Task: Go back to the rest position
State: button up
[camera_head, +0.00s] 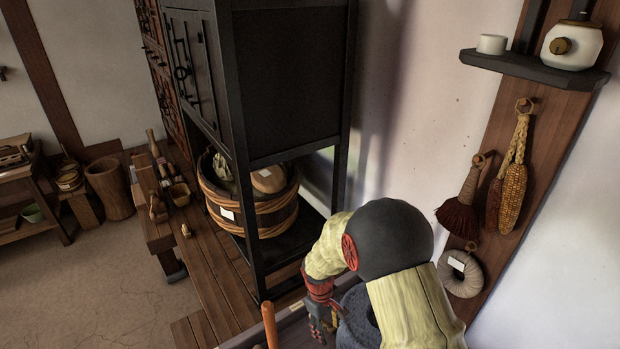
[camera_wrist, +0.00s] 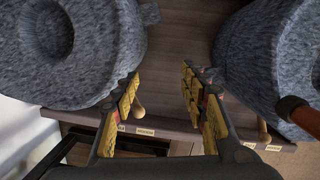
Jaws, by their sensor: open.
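My gripper (camera_head: 322,321) is low at the bottom centre of the head view, beside a grey stone quern (camera_head: 358,322) that my arm partly hides. In the wrist view my gripper (camera_wrist: 165,95) is open, its two yellow-padded fingers apart with nothing between them. One grey stone quern (camera_wrist: 95,75) is at the left of that view and another (camera_wrist: 285,60) at the right. The right one has a brown wooden handle (camera_wrist: 300,115). Wooden boards show between the fingers.
A black cabinet (camera_head: 290,80) stands on a frame left of my arm, with a wooden tub (camera_head: 250,205) under it. At the right, a wall post carries a shelf (camera_head: 535,70), hanging corn (camera_head: 513,195), a brush (camera_head: 462,205) and a rope ring (camera_head: 461,275). Open floor (camera_head: 90,270) lies at the left.

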jog(key=s+d+r+m+t, duration=0.2)
jog(key=s+r, duration=0.6)
jog(key=r, duration=0.4)
jog(key=s+d+r+m+t+y, duration=0.1)
jog(key=s+d+r+m+t, duration=0.1)
jog(key=s+d+r+m, duration=0.2)
jog(key=s+d+r+m+t, duration=0.2)
jog(key=s+d+r, duration=0.5)
jog(key=r, duration=1.4)
jog(key=s, duration=0.4)
jog(key=shift+s+d+m+y, duration=0.25)
jog(key=shift+s+m+y, duration=0.05)
jog(key=shift+m, duration=0.1)
